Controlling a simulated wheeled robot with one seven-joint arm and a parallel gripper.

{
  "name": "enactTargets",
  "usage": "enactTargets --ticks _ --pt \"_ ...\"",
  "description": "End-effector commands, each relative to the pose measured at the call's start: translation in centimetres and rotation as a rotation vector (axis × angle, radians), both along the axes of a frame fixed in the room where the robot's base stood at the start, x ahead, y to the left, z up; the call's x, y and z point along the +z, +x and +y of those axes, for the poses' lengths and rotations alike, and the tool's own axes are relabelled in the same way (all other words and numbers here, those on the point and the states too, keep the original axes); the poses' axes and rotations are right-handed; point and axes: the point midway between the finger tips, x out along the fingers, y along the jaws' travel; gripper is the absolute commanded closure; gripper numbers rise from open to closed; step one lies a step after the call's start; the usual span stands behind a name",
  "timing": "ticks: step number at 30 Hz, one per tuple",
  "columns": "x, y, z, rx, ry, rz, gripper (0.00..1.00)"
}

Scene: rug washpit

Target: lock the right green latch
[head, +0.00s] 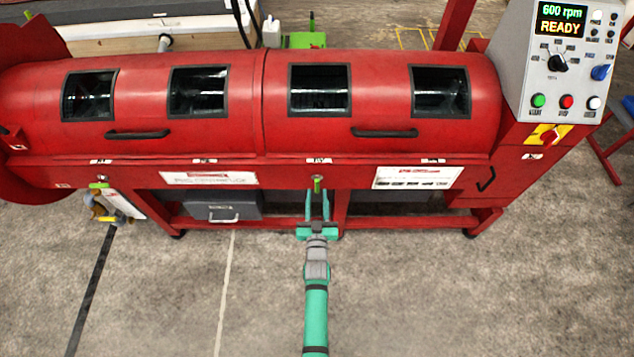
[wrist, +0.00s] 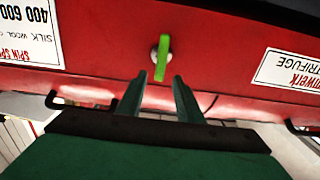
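The right green latch (head: 317,184) is a small green lever on the red machine's front, below the lids. In the wrist view the latch (wrist: 162,58) stands almost upright on a round pale pivot. My gripper (head: 317,199) is in front of the machine, just below the latch, pointing at it. In the wrist view its two fingers (wrist: 161,84) are apart with nothing between them; the latch shows just beyond and above the tips. Contact with the latch is not visible. The left green latch (head: 98,185) lies roughly level on the same front.
The red machine (head: 225,142) has two lids with black handles (head: 137,135). A grey control panel (head: 562,65) reading "600 rpm READY" stands at the right. A grey box (head: 225,207) sits under the machine. The floor (head: 450,290) in front is clear.

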Motion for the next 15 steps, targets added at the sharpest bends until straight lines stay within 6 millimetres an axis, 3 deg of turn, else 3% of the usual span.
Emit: enactTargets --ticks 6,15 --pt "0.1 3.8 -0.1 -0.001 -0.001 -0.001 0.67" --pt "0.0 6.1 0.0 0.0 0.0 0.0 0.67"
